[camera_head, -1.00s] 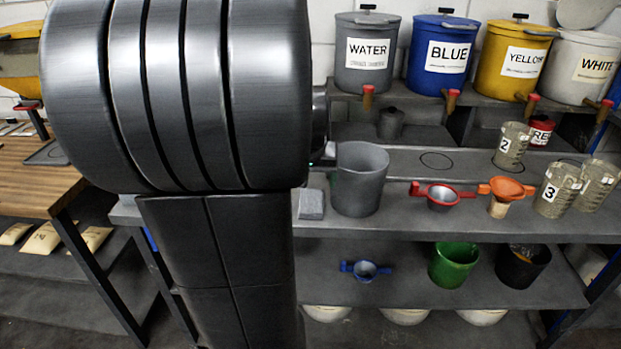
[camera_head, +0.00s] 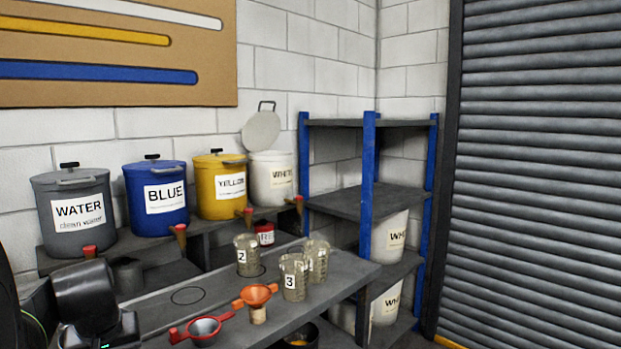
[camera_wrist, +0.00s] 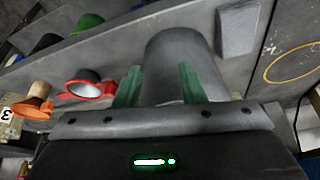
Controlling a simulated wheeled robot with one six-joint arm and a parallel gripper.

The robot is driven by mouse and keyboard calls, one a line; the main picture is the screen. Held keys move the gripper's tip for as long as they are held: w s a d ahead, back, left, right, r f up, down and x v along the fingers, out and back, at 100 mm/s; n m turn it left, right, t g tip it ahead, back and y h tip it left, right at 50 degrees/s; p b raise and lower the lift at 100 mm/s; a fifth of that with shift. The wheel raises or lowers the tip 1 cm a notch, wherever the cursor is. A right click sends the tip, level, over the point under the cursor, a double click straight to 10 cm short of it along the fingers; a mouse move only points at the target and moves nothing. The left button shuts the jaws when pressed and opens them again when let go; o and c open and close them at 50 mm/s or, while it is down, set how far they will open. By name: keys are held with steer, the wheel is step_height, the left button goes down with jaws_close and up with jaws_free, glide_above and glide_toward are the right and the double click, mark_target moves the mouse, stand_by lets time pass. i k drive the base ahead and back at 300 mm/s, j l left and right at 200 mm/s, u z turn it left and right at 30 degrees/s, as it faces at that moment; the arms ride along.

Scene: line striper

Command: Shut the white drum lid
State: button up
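The white drum (camera_head: 271,182) stands at the right end of the row of drums in the head view, with WHITE on its label. Its round grey-white lid (camera_head: 261,132) is raised upright at the drum's back edge, near the wall. A dark handle (camera_head: 266,104) shows at the lid's top. My gripper (camera_wrist: 160,67) shows in the wrist view with its two green fingers apart, and no drum or lid is between them. A grey bucket (camera_wrist: 178,48) is in front of and behind the fingers' line of sight; contact cannot be told. My fingers are not clear in the head view.
Water (camera_head: 75,212), blue (camera_head: 152,198) and yellow (camera_head: 219,186) drums stand left of the white one. A blue-post rack (camera_head: 369,190) stands right of the drum.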

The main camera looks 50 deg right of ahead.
mark_target(259, 132)
steer(key=z, duration=1.45)
